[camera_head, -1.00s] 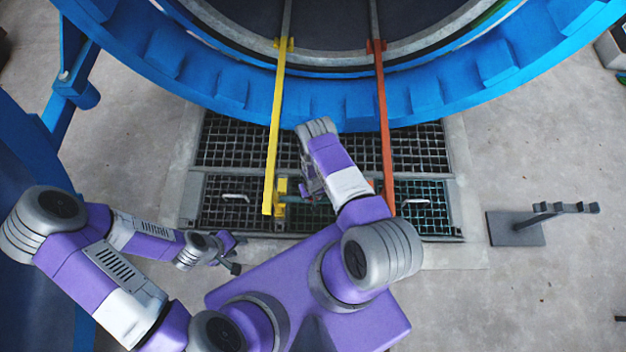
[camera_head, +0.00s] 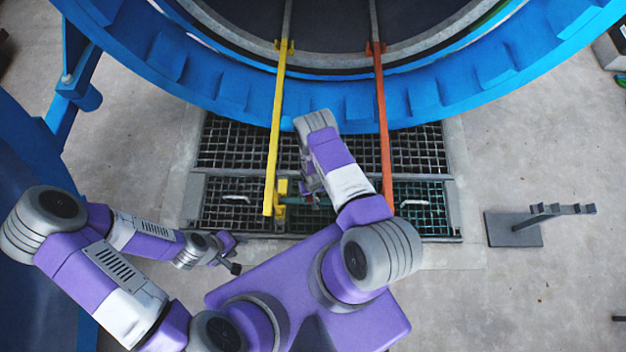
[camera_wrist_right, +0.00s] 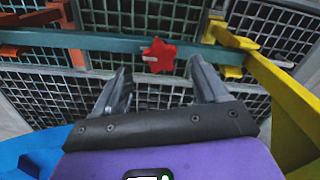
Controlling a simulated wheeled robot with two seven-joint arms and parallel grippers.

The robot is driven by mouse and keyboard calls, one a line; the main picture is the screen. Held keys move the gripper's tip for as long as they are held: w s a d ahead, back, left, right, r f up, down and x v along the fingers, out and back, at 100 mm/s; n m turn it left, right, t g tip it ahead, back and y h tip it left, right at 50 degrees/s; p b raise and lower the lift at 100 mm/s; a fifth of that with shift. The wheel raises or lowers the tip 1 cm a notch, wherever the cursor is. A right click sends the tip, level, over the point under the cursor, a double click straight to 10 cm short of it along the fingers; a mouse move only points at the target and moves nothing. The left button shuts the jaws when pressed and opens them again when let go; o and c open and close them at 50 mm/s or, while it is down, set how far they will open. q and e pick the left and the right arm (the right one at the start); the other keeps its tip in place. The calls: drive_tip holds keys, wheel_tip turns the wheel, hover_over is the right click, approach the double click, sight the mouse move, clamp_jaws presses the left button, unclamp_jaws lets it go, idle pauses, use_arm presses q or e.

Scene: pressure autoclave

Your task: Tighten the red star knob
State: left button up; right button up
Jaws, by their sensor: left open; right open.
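The red star knob (camera_wrist_right: 158,56) sits on a teal crossbar (camera_wrist_right: 112,43) in the right wrist view, with a pale mark on its left side. My right gripper (camera_wrist_right: 160,82) is open, with one finger on each side below the knob in that view; the fingers look apart from it. My left gripper (camera_head: 233,257) is open and empty at the left, low and well away from the crossbar.
A yellow rail (camera_head: 275,140) and an orange rail (camera_head: 384,130) run out from the blue autoclave ring (camera_head: 360,104) on either side of my right arm. Dark floor grating (camera_head: 235,146) lies below. A grey stand (camera_head: 515,229) is at the right, with open floor around it.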

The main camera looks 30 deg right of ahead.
wheel_tip(320, 180, up, 4)
drive_tip(key=shift+f+p, duration=0.15)
drive_tip(key=shift+p, duration=0.35)
drive_tip(key=s+a+r+y+p, duration=0.1)
drive_tip(key=s+a+r, duration=0.2)
drive_tip(key=r, duration=0.5)
drive_tip(key=s+a+r+y+p, duration=0.1)
drive_tip(key=s+a+r, duration=0.3)
drive_tip(key=r, duration=0.4)
drive_tip(key=s+a+r+y, duration=0.2)
drive_tip(key=s+a+r, duration=0.1)
drive_tip(key=a+r, duration=0.3)
wheel_tip(320, 180, up, 3)
drive_tip(key=shift+s+f+t+p, duration=0.2)
drive_tip(key=shift+t+p, duration=0.1)
drive_tip(key=shift+p, duration=0.1)
